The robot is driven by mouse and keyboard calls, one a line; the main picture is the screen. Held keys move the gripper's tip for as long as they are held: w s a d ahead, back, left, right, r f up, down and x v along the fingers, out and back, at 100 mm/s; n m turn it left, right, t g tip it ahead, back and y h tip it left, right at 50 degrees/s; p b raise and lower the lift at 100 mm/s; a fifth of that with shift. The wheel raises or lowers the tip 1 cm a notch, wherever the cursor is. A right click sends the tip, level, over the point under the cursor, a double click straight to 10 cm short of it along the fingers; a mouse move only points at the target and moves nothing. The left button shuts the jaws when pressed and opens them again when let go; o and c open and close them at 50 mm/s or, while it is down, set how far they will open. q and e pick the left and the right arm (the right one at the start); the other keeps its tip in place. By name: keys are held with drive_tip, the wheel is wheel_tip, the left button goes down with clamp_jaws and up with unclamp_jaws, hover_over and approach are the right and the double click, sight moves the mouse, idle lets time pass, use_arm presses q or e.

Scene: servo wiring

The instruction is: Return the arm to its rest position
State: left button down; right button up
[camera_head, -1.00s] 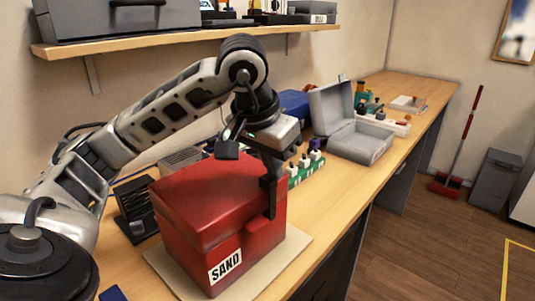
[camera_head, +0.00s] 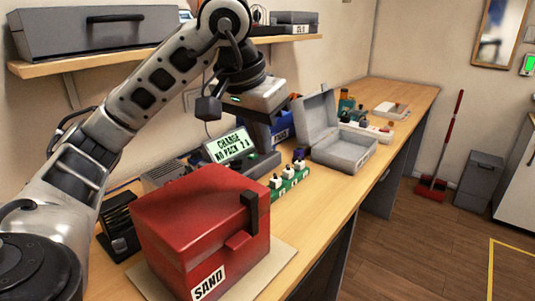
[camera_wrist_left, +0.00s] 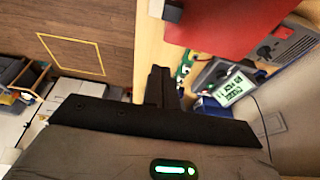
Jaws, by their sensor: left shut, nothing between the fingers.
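My left arm comes in from the left and arches over the bench. Its gripper (camera_head: 262,130) is in the air above and behind the red box, clear of it, with its fingers pointing down. In the left wrist view the dark fingers (camera_wrist_left: 160,88) are together with nothing between them. The red box (camera_head: 190,225), labelled SAND, is closed and sits on a pale board (camera_head: 268,270). It also shows at the top of the left wrist view (camera_wrist_left: 225,22). My right gripper is not in view.
A charger display (camera_head: 228,148) reading CHARGE stands behind the box. A green strip with several posts (camera_head: 290,183), an open grey case (camera_head: 340,150) and small parts lie along the bench (camera_head: 405,100). A shelf (camera_head: 60,65) with a grey case is above, near my arm.

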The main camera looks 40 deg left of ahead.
use_arm(q)
drive_tip(key=shift+v, duration=0.8)
drive_tip(key=shift+f, duration=0.1)
